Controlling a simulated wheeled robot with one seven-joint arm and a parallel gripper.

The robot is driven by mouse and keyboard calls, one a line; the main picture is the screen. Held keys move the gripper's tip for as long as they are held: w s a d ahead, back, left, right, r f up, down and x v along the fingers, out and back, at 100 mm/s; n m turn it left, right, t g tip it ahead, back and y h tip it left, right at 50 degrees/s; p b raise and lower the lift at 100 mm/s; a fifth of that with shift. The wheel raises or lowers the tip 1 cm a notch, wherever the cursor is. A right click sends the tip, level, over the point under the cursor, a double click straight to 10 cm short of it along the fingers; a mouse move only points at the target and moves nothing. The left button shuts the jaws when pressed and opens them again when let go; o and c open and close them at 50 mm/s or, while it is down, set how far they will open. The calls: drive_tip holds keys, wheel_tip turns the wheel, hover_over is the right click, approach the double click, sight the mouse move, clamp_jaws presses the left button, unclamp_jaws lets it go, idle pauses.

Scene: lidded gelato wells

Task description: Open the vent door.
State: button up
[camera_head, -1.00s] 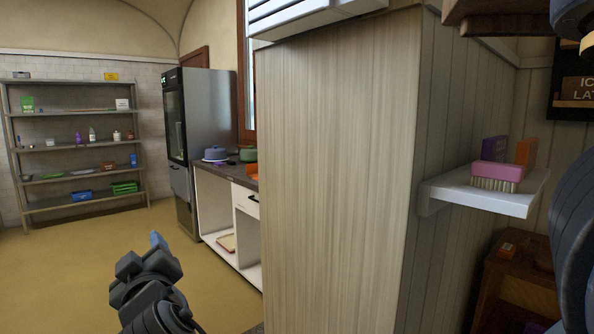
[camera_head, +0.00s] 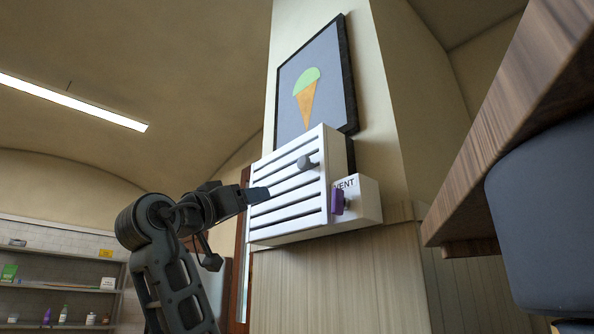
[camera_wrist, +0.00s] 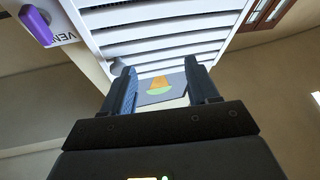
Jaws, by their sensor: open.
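The vent door (camera_head: 290,205) is a white slatted panel with a grey round knob (camera_head: 307,163) near its upper right. It stands on a pillar and looks shut. A small white box marked VENT (camera_head: 366,196) with a purple handle (camera_head: 338,198) sits at its right. My gripper (camera_head: 258,195) is in front of the left part of the slats. In the wrist view, the slats (camera_wrist: 150,32) fill the top, and my gripper (camera_wrist: 160,75) is open with nothing between its fingers. The purple handle (camera_wrist: 37,26) shows at upper left there.
A framed ice-cream picture (camera_head: 325,85) hangs above the vent. A wooden shelf or counter edge (camera_head: 500,140) juts in at right, with a dark rounded object (camera_head: 550,210) beneath it. A stocked shelf unit (camera_head: 60,285) is far left. Open air lies left of the vent.

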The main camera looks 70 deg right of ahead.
sight(301, 162)
drive_tip(key=s+d+r+m+g+y+p, duration=0.1)
drive_tip(key=s+r, duration=0.2)
drive_tip(key=s+d+r+m+g, duration=0.1)
drive_tip(key=s+r+m+g, duration=0.1)
drive_tip(key=s+r, duration=0.1)
drive_tip(key=s+d+r+m+g+y+p, duration=0.1)
drive_tip(key=s+r+m, duration=0.1)
drive_tip(key=s+r, duration=0.1)
drive_tip(key=shift+g+y+p, duration=0.3)
drive_tip(key=shift+g, duration=0.1)
drive_tip(key=shift+s+d+r, duration=0.15)
drive_tip(key=shift+s+d, duration=0.1)
drive_tip(key=shift+d, duration=0.35)
drive_tip(key=shift+c, duration=0.2)
clamp_jaws()
